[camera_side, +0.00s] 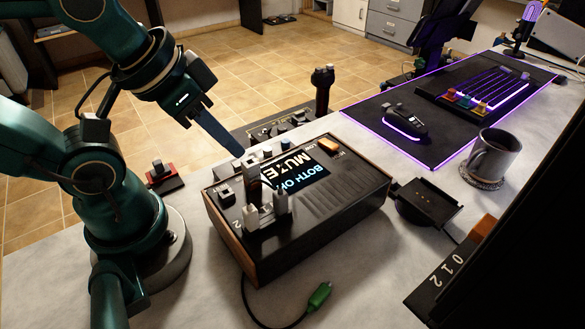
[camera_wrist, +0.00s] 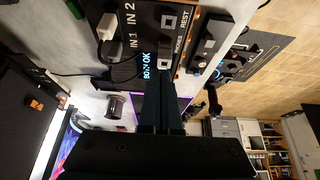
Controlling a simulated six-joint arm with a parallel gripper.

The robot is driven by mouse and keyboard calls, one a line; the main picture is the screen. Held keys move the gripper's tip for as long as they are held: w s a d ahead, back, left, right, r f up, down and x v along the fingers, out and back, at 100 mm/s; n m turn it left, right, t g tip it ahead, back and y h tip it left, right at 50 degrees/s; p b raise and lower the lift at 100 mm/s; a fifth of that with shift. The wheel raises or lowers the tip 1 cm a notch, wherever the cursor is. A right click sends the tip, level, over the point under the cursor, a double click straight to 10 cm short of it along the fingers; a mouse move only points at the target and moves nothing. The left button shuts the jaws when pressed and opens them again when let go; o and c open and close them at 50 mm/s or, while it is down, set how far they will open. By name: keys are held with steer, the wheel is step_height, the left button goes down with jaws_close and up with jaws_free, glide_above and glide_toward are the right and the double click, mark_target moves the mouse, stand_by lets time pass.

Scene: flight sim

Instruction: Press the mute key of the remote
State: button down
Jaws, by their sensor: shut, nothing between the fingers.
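No handheld remote is clearly seen. A black box with wooden sides (camera_side: 345,190) sits on the grey table. Its screen (camera_side: 296,174) shows blue-white text that reads partly as "BOTH O…" and "MUTE". An orange key (camera_side: 328,145) lies beyond the screen, and a dark square key (camera_side: 225,192) is at its left. My gripper (camera_side: 239,153) is shut and empty, pointing down at the far left edge of the box. In the wrist view my gripper (camera_wrist: 158,80) covers part of the box top (camera_wrist: 127,70); contact cannot be told.
Grey plugs (camera_side: 266,212) stand up from the box's near left part. A green-tipped cable (camera_side: 320,295) lies in front. A black dock (camera_side: 425,200), a mug (camera_side: 493,155) and a mat with a mouse (camera_side: 405,124) are to the right. A joystick (camera_side: 322,90) stands behind.

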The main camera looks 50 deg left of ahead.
steer(key=w+a+r+m+t, duration=0.35)
steer(key=w+r+t, duration=0.2)
steer(key=w, duration=0.25)
steer(key=w+a+r+m+t, duration=0.2)
steer(key=w+r+m+t, duration=0.3)
steer(key=w+r, duration=0.25)
steer(key=s+a+f+m+g+h, duration=0.2)
steer(key=a+f+g, duration=0.1)
steer(key=f, duration=0.4)
steer(key=s+a+f+m+g+h, duration=0.1)
steer(key=s+a+f+m+g, duration=0.1)
steer(key=f, duration=0.6)
steer(key=a+m+g, duration=0.1)
steer(key=g, duration=0.1)
steer(key=shift+a+g+h, duration=0.35)
steer(key=shift+a+h, duration=0.05)
